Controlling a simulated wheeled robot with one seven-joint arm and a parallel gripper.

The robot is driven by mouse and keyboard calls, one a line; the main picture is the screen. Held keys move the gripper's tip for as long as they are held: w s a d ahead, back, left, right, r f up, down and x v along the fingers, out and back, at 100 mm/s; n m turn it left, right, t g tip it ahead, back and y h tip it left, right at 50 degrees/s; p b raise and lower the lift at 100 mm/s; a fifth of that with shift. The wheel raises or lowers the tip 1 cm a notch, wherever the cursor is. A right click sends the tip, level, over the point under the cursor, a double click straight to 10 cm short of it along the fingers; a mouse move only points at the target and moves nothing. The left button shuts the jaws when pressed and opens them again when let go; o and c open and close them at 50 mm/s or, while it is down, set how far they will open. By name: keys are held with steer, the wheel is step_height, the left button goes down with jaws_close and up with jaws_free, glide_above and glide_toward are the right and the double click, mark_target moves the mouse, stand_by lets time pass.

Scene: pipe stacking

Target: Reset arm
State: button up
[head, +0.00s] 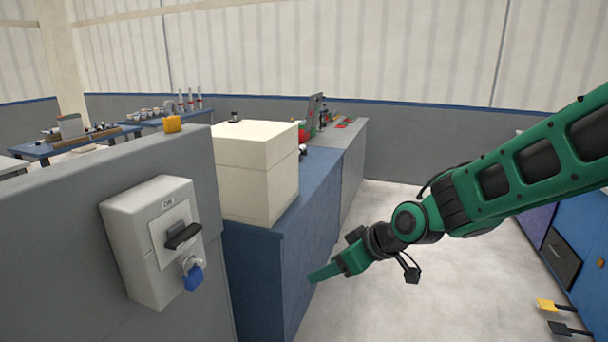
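My gripper (325,273) hangs at the end of my green arm, which reaches in from the right edge of the head view. It points left and slightly down, over the floor beside the blue counter. Its fingers show side-on as one green shape, so I cannot tell whether they are open or shut. I see nothing hanging from it. No pipe can be made out clearly near it.
A blue counter (285,245) with a cream box (255,170) stands left of my gripper. A grey wall (60,270) with a switch box (155,240) is nearer. Blue cabinets (585,240) stand right. Pale floor (400,310) between is clear.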

steer(key=s+d+m+g+h, duration=0.1)
steer(key=s+d+m+h, duration=0.3)
steer(key=d, duration=0.9)
steer(key=s+d+m+g+h, duration=0.1)
steer(key=s+d+m, duration=0.4)
steer(key=d, duration=0.8)
steer(key=s+d+m+g, duration=0.2)
steer(key=s+d+m, duration=0.1)
steer(key=s, duration=0.7)
steer(key=s+d+r+m+g+h, duration=0.1)
steer(key=s+d+m, duration=0.2)
steer(key=s+d, duration=0.3)
steer(key=s, duration=0.4)
steer(key=shift+d+r+m+g, duration=0.2)
steer(key=shift+m+g, duration=0.2)
steer(key=shift+w, duration=0.1)
steer(key=shift+w+f+h, duration=0.25)
steer(key=shift+w+h, duration=0.05)
steer(key=shift+w, duration=0.3)
